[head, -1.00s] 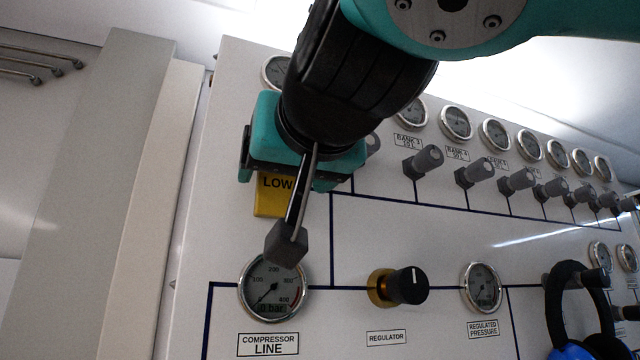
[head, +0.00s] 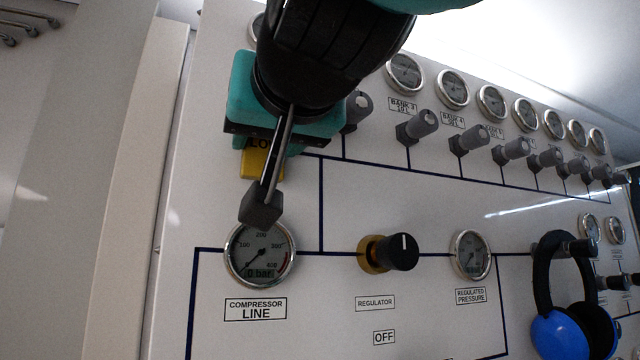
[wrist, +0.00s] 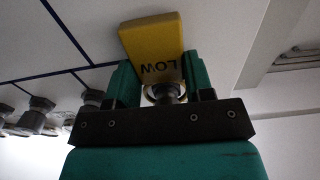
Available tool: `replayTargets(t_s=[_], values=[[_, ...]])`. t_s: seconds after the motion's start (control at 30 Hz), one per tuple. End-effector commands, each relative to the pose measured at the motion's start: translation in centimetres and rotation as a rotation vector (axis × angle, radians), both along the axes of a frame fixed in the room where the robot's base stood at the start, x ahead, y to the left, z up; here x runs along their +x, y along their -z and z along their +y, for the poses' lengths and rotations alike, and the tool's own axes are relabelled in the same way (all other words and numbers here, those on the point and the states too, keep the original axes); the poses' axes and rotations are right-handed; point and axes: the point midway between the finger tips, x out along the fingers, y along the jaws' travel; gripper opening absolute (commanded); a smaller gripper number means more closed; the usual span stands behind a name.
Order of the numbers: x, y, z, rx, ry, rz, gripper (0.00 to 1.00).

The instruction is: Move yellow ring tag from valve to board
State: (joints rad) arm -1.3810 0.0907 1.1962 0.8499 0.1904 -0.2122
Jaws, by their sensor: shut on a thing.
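The yellow tag (wrist: 152,40), marked LOW, shows upside down in the wrist view. It lies between the two teal fingers of my gripper (wrist: 160,80), which is shut on it. A round metal part (wrist: 162,92) shows between the fingers; I cannot tell whether it belongs to the tag or the panel. In the head view the yellow tag (head: 262,163) hangs below my gripper (head: 268,140), in front of the panel above the compressor line gauge (head: 260,253). My wrist and a dark rod hide part of it, so its distance from the panel is unclear.
The regulator knob (head: 390,252) has a brass collar. A row of grey valve knobs (head: 415,127) sits under gauges along the panel (head: 430,305). Blue headphones (head: 570,330) hang at the lower right. The panel's left edge meets a pale column (head: 135,200).

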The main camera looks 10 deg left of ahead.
Motion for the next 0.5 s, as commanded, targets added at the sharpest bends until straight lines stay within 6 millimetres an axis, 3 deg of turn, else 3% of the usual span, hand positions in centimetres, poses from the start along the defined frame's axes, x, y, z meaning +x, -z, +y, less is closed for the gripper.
replayTargets(t_s=[0.5], values=[[0.04, -0.77, -0.09, 0.0, 0.002, 0.0, 0.25]])
